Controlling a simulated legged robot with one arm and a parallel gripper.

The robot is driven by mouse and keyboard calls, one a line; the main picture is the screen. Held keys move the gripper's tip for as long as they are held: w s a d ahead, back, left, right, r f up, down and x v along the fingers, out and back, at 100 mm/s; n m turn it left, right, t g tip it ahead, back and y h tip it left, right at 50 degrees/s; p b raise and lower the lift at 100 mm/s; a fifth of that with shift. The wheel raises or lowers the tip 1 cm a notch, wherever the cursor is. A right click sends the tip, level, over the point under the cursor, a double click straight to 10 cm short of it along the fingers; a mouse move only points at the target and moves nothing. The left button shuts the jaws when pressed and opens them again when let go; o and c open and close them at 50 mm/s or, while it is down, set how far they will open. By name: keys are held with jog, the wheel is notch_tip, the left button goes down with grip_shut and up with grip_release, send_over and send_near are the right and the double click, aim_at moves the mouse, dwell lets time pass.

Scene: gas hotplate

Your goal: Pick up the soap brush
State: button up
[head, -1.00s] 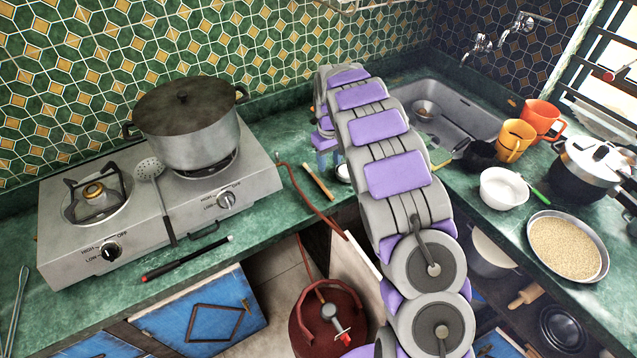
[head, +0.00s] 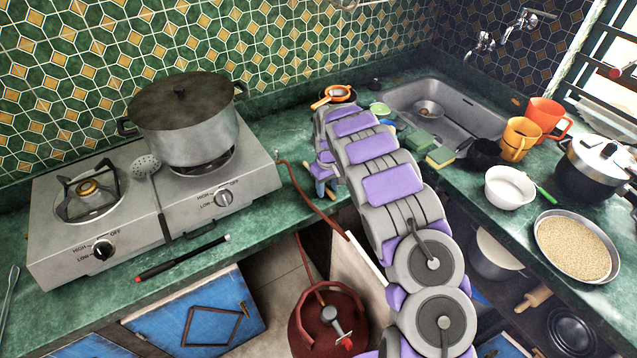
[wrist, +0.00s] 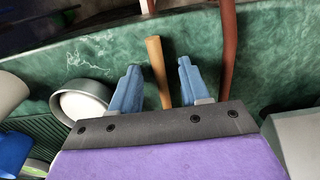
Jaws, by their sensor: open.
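A slim tan wooden handle (wrist: 157,70), seemingly the soap brush's, lies on the green counter in the wrist view. It runs between the two blue fingers of my gripper (wrist: 156,88), with a gap on each side. Its lower end is hidden behind the gripper's dark edge, and I cannot see any bristles. My gripper is open. In the head view my gripper (head: 322,175) is low over the counter's front edge, right of the stove. The arm and fingers hide most of the handle there.
A reddish-brown hose (wrist: 227,45) runs just right of the fingers in the wrist view. A round white-and-grey dish (wrist: 82,104) is at the left. In the head view, the stove (head: 150,210) with a large pot (head: 185,130) stands left, and the sink (head: 455,110) right.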

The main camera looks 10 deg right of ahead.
grip_shut()
dwell(0.4)
jog(key=shift+r, duration=0.1)
jog(key=shift+r, duration=0.45)
jog(key=shift+s+r+p, duration=0.25)
jog(key=shift+r+p, duration=0.15)
jog(key=shift+r, duration=0.35)
jog(key=shift+s+r+p, duration=0.25)
jog(key=shift+r+p, duration=0.15)
jog(key=shift+r, duration=0.3)
jog(key=s+r+p, duration=0.1)
jog(key=s+p, duration=0.1)
jog(key=s, duration=1.3)
jog(key=shift+a+p, duration=0.25)
jog(key=shift+p, duration=0.05)
